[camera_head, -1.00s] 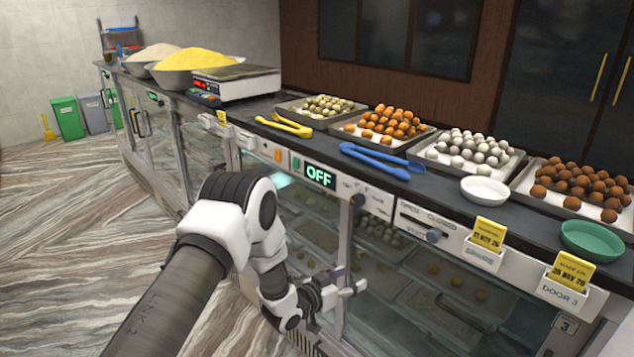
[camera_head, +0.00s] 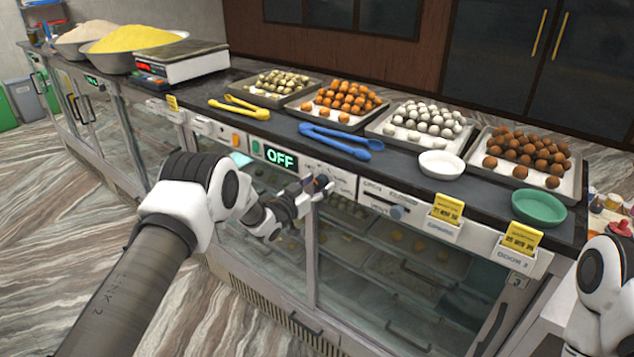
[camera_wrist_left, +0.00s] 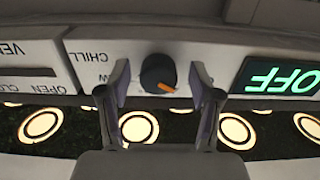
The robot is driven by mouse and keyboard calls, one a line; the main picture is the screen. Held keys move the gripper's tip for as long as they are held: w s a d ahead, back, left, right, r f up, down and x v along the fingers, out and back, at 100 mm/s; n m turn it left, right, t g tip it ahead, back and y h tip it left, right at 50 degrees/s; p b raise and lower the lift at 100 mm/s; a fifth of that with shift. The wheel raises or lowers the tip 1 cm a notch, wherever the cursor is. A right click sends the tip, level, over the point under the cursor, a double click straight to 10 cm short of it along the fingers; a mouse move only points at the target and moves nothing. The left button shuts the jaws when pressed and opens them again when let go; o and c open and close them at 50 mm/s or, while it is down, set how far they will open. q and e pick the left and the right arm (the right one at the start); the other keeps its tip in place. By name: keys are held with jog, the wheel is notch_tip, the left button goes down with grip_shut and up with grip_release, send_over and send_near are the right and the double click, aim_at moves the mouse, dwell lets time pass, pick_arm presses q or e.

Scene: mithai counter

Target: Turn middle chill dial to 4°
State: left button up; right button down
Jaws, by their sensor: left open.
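The chill dial (camera_wrist_left: 158,73) is a round dark knob with an orange pointer on a white panel marked CHILL, upside down in the left wrist view. Its pointer slants to the lower right there. The scale marks are mostly hidden. My left gripper (camera_head: 318,187) is open at the counter's front panel. In the left wrist view its two fingers stand on either side of the dial, apart from it. In the head view the gripper largely covers the dial. The green OFF display (camera_head: 281,158) is beside the dial; it also shows in the left wrist view (camera_wrist_left: 285,76). My right gripper is out of view.
A vent slider with a grey knob (camera_head: 397,212) is right of the dial. Blue tongs (camera_head: 340,138), yellow tongs (camera_head: 238,107), a white bowl (camera_head: 440,164) and a green bowl (camera_head: 538,207) lie on the counter above. Glass doors are below. My right arm shows at the right edge.

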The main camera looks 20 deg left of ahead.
pick_arm(q)
jog(key=shift+d, duration=0.15)
jog(key=shift+c, duration=1)
jog(key=c, duration=0.9)
jog(key=shift+c, duration=0.2)
jog(key=shift+f, duration=0.1)
